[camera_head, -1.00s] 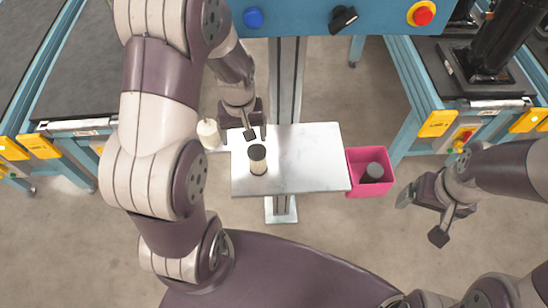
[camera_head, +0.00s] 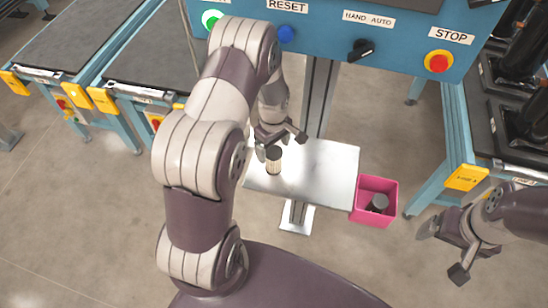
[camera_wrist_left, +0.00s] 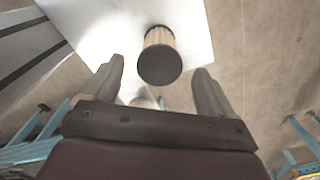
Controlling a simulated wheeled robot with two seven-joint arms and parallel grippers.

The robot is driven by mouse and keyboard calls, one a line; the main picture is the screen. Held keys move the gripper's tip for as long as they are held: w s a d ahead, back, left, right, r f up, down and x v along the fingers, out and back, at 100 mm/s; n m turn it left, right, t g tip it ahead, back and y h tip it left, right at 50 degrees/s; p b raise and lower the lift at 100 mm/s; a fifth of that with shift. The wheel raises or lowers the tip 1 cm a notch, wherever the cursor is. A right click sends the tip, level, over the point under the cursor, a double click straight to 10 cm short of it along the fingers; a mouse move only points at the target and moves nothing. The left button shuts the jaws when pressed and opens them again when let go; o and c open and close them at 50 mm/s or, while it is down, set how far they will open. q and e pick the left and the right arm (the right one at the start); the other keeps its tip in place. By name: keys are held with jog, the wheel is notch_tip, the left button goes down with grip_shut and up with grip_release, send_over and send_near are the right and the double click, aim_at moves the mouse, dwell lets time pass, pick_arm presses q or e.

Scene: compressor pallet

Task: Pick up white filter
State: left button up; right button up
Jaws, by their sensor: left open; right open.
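A small cylindrical filter with a pale pleated body and dark end cap (camera_head: 274,165) stands on the silver table (camera_head: 325,180). It also shows in the left wrist view (camera_wrist_left: 160,52), just beyond and between the fingers. My left gripper (camera_head: 281,143) is open and empty, with its fingers close to the filter's top; I cannot tell whether they touch it. In the left wrist view, a blurred pale object (camera_wrist_left: 148,101) lies low between the fingers; what it is cannot be told. My right gripper (camera_head: 444,251) is open and empty, right of the table.
A blue control panel (camera_head: 320,35) with buttons stands behind the table. Blue-framed conveyors stand on both sides. The table's middle and right are clear.

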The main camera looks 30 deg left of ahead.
aim_at(274, 153)
pick_arm(q)
notch_tip(274, 153, down, 3)
jog(key=shift+s+d+f+p, duration=0.1)
jog(key=shift+d+f+p, duration=0.1)
jog(key=shift+p, duration=0.95)
jog(key=f, duration=0.2)
jog(key=shift+a+f, duration=0.3)
jog(key=shift+f, duration=0.2)
jog(key=shift+d, duration=0.1)
jog(key=shift+d+r, duration=0.1)
jog(key=shift+c, duration=1)
jog(key=c, duration=0.9)
jog(key=shift+c, duration=0.2)
jog(key=shift+r, duration=0.1)
